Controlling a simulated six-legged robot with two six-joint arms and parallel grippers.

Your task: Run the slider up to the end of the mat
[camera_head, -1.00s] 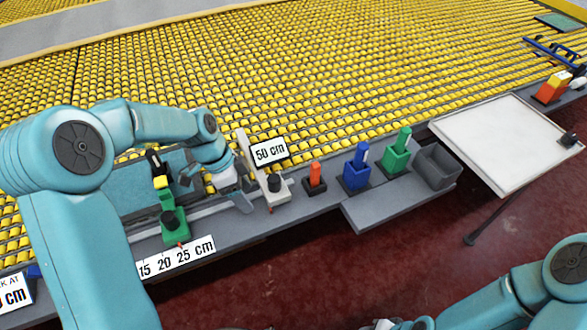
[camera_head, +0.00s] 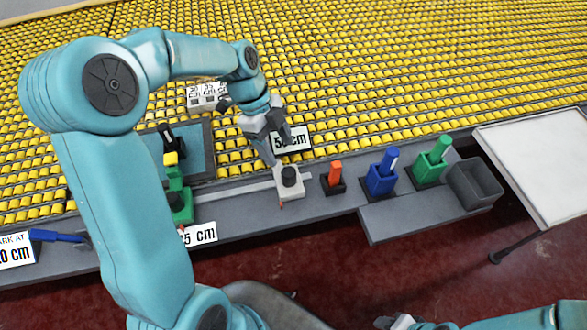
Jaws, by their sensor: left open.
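A pale block with a black knob (camera_head: 289,178), which looks like the slider, sits on the grey rail (camera_head: 235,190) near the 50 cm sign (camera_head: 292,141). A teal mat with a grey border (camera_head: 202,140) lies to its left, partly behind my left arm. A gap shows between the mat's right edge and the block. My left gripper (camera_head: 275,138) is open and empty, above and behind the block, covering part of the sign and any part of the block behind it. At the bottom edge, a small part of my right gripper (camera_head: 400,322) shows; its jaws are unclear.
A green device with a yellow top (camera_head: 180,200) stands at the rail's left. Orange (camera_head: 333,178), blue (camera_head: 382,178) and green (camera_head: 430,168) holders and a grey bin (camera_head: 474,184) line the ledge rightward. A white table (camera_head: 535,150) stands right. Yellow rollers lie behind.

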